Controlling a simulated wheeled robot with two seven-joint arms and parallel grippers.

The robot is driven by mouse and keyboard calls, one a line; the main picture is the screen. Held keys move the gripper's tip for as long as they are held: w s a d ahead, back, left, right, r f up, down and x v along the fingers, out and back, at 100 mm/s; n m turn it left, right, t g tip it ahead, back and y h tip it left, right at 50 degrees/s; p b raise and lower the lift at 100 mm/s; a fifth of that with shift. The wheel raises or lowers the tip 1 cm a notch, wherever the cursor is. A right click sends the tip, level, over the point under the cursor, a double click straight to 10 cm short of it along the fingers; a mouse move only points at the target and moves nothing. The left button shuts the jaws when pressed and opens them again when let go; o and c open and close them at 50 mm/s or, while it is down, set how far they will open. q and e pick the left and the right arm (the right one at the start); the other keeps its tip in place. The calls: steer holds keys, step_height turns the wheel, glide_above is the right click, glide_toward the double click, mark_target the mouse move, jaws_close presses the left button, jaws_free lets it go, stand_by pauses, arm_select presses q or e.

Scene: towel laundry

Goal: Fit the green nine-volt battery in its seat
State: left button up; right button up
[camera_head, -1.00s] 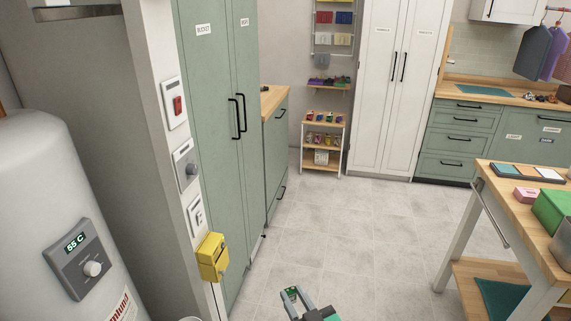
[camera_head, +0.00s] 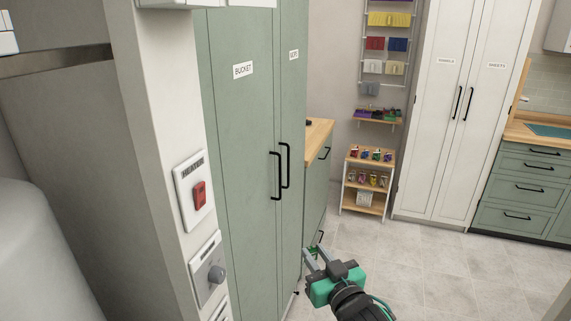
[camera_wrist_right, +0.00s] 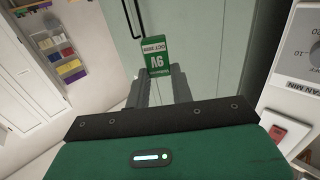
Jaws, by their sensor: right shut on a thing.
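The green nine-volt battery (camera_wrist_right: 155,57), with a white band and "9V" lettering, is held between the fingertips of my right gripper (camera_wrist_right: 158,80) in the right wrist view. The right gripper also shows in the head view (camera_head: 314,252), in front of the tall green cabinet's lower right edge. There the battery cannot be made out clearly. I cannot identify the battery's seat in the current views. My left gripper is not in view.
A wall post carries a heater switch (camera_head: 198,193) with a red rocker and a grey dial panel (camera_head: 208,274) below it. The tall green cabinet (camera_head: 250,130) stands beside the post. A small shelf stand (camera_head: 363,202) is at the back. Open tiled floor (camera_head: 440,270) lies right.

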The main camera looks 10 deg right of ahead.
steer(key=w+a+r+n+g+y+p, duration=0.1)
steer(key=w+a+r+n+y+p, duration=0.15)
steer(key=r, duration=0.75)
steer(key=w+a+r+n+g+y+p, duration=0.1)
steer(key=r+y, duration=0.2)
steer(key=r, duration=0.8)
steer(key=w+a+r+n+g+y+p, duration=0.1)
steer(key=a+r+n+y+p, duration=0.1)
steer(key=r, duration=0.8)
steer(key=s+a+r+n+g+y+p, duration=0.2)
steer(key=s+r, duration=0.5)
steer(key=r, duration=0.5)
steer(key=s+a+r+n+g+y+p, duration=0.25)
steer(key=s+r, duration=0.35)
steer(key=r, duration=0.6)
steer(key=x, duration=0.9)
steer(key=shift+m, duration=0.3)
steer(key=shift+r, duration=0.1)
steer(key=shift+d+f+b, duration=0.1)
steer(key=shift+f+b, duration=0.25)
steer(key=shift+f, duration=0.55)
